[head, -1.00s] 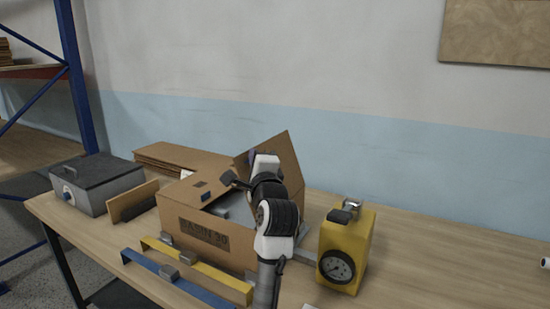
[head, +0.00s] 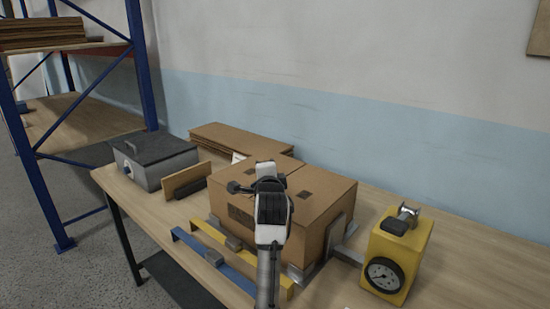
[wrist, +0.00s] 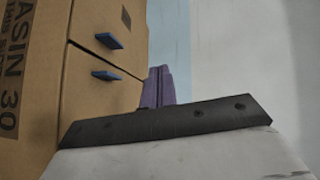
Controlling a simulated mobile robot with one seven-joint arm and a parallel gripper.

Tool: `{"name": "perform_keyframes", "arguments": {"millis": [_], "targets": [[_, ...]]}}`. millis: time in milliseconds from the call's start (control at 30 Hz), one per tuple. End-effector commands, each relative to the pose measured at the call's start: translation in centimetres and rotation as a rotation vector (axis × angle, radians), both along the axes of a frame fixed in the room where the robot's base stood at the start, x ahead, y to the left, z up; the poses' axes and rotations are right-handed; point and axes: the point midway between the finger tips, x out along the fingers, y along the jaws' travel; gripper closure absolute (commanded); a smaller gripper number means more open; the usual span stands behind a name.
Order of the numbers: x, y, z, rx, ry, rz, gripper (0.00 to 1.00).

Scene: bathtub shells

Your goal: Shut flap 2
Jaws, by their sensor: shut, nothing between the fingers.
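The cardboard box (head: 335,218) stands on the bench with both top flaps lying down. Its right flap (head: 322,189) looks flat over the top in the head view; its left flap (head: 232,173) is partly hidden by my arm. No number shows on either flap. In the wrist view the two flaps meet at a narrow seam, with a blue tab (wrist: 108,41) and another blue tab (wrist: 105,75) on either side. My gripper (wrist: 158,85) shows its purple fingers, shut and empty, close to the box top; contact cannot be told. My arm hides it in the head view.
A yellow gauge block (head: 398,250) stands right of the box. A blue bar (head: 215,262) and a yellow bar (head: 232,252) lie in front. A grey lidded case (head: 150,160) and flat cardboard (head: 240,138) are at the left and back.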

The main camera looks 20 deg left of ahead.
Motion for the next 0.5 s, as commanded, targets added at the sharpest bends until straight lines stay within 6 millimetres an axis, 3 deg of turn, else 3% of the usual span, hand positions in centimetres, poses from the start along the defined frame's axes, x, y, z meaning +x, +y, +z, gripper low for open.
{"name": "perform_keyframes", "arguments": {"millis": [500], "targets": [[0.5, 1.4, -3.6, -0.206, 0.068, 0.0, 1.0]]}}
